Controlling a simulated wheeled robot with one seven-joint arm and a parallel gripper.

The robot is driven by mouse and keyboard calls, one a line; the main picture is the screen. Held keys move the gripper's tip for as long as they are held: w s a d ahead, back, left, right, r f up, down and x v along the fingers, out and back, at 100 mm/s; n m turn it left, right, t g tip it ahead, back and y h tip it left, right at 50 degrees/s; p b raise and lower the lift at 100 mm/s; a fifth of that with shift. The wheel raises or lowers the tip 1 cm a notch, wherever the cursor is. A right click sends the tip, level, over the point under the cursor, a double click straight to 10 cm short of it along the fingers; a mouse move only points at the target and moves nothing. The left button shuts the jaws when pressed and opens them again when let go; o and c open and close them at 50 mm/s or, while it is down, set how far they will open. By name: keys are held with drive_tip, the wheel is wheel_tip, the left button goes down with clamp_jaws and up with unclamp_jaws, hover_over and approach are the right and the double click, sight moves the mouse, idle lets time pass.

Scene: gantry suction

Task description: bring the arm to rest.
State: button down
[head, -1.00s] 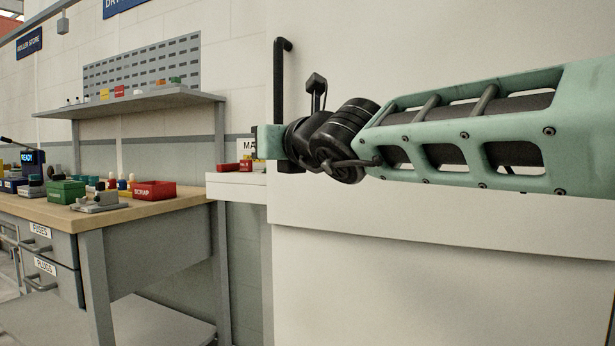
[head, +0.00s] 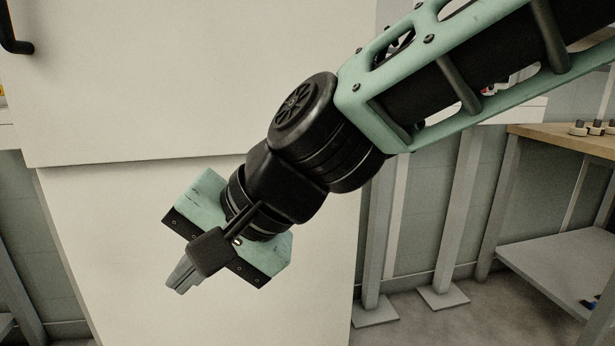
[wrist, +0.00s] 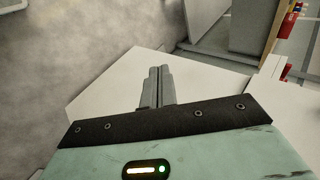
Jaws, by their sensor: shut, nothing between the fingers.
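My gripper (head: 178,281) is at the lower left of the head view, at the end of my green and black arm, which reaches down from the upper right. It hangs in front of a large white cabinet-like body (head: 190,75) and points down to the left. In the wrist view its two grey fingers (wrist: 158,88) lie side by side with nothing between them. The gripper is shut and empty. I cannot tell how far it is from the white surface behind it.
A wooden-topped workbench (head: 560,140) with a grey lower shelf (head: 560,262) stands at the right. Grey posts with foot plates (head: 443,296) stand on the floor between it and the white body. A black handle (head: 14,40) is at the upper left. Some floor at the lower right is clear.

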drive_tip(key=s+d+f+n+h, duration=0.2)
drive_tip(key=s+d+f+h, duration=0.15)
drive_tip(key=d, duration=0.65)
drive_tip(key=s+d+f+n+h, duration=0.25)
drive_tip(key=d+f, duration=0.25)
drive_tip(key=d, duration=0.4)
drive_tip(key=s+d+f+n+h, duration=0.2)
drive_tip(key=d+f+n, duration=0.15)
drive_tip(key=d, duration=0.65)
wheel_tip(320, 180, up, 27)
drive_tip(key=a+m+p, duration=0.1)
drive_tip(key=p, duration=2.6)
drive_tip(key=shift+w+r+p, duration=0.15)
drive_tip(key=shift+w+p, duration=0.1)
drive_tip(key=shift+p, duration=0.15)
